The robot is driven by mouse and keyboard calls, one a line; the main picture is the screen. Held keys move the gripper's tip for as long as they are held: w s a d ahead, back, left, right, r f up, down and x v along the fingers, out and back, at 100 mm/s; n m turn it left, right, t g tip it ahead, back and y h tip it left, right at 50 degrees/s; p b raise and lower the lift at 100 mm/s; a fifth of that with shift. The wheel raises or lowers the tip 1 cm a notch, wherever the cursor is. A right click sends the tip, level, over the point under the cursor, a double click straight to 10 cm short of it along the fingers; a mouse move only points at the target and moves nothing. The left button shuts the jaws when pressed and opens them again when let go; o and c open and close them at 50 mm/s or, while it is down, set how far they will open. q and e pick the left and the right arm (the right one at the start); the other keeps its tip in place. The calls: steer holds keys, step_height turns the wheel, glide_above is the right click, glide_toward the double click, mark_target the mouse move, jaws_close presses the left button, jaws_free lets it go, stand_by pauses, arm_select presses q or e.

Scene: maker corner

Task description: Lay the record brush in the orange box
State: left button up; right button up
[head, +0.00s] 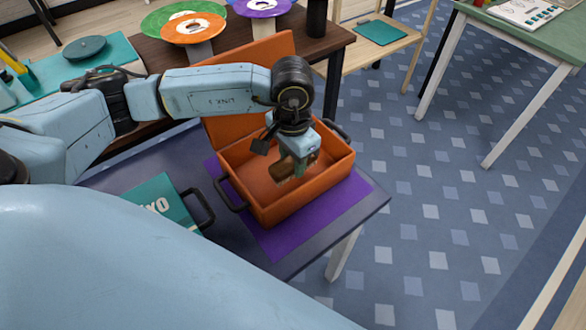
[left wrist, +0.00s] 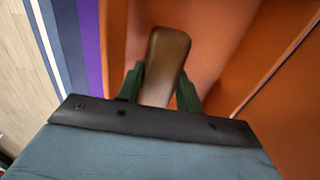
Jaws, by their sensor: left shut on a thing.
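The orange box (head: 262,206) stands open on a purple mat on the dark table, its lid raised at the back. My left gripper (head: 290,168) points down inside the box opening, shut on the brown record brush (head: 281,171). In the left wrist view, the brush (left wrist: 167,58) sticks out between the two green fingers (left wrist: 160,88), with the orange box wall (left wrist: 113,45) beside it. I cannot tell whether the brush touches the box floor. My right gripper is in neither view.
The purple mat (head: 276,243) lies under the box. A teal case or book (head: 160,203) lies left of the box. A black handle (head: 232,195) sticks out from the box's side. Behind is a brown table (head: 240,48) with coloured discs. Patterned floor is free at right.

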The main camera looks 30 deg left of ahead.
mark_target(293, 171)
arm_select(q)
step_height(293, 171, down, 4)
steer(key=shift+r+b, duration=0.2)
steer(key=shift+b, duration=0.15)
steer(key=shift+w+f, duration=0.1)
steer(key=shift+f, duration=0.1)
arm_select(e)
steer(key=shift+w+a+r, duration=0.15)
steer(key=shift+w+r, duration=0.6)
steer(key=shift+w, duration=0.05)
arm_select(q)
steer(key=shift+f, duration=0.1)
steer(key=o, duration=1)
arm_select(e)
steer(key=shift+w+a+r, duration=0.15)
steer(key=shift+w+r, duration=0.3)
